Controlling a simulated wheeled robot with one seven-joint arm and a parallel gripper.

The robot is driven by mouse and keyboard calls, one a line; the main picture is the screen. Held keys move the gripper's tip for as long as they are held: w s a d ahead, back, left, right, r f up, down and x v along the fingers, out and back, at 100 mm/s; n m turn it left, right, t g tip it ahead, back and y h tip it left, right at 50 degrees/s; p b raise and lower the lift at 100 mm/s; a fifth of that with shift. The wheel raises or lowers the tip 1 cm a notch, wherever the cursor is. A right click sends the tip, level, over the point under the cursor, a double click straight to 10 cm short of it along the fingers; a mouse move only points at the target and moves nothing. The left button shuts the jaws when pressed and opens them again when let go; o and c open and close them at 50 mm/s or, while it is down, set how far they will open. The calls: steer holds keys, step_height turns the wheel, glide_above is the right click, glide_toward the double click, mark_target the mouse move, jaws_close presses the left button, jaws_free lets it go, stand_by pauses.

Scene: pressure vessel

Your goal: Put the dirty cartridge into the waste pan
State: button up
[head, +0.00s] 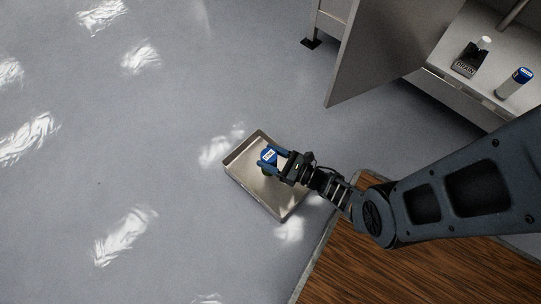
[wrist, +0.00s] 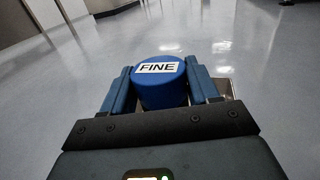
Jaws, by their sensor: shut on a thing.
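My gripper (head: 280,161) is shut on a cartridge with a blue cap (head: 268,156). In the wrist view my gripper (wrist: 163,92) has a finger on each side of the cap (wrist: 160,82), whose white label reads "FINE". The cartridge's lower body is mostly hidden; a little dark green shows under the cap in the head view. The waste pan (head: 258,192) is a shallow metal tray, and the cartridge is over its inside. I cannot tell whether it touches the pan floor. A bit of the pan shows behind the right finger in the wrist view.
The cabinet door (head: 375,50) hangs open. A wooden top (head: 390,270) is at lower right. The floor left is clear.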

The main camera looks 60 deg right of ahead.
steer(key=shift+f+b, duration=1.45)
steer(key=shift+f, duration=0.5)
steer(key=o, duration=1.1)
steer(key=shift+o, duration=0.2)
steer(key=shift+s, duration=0.1)
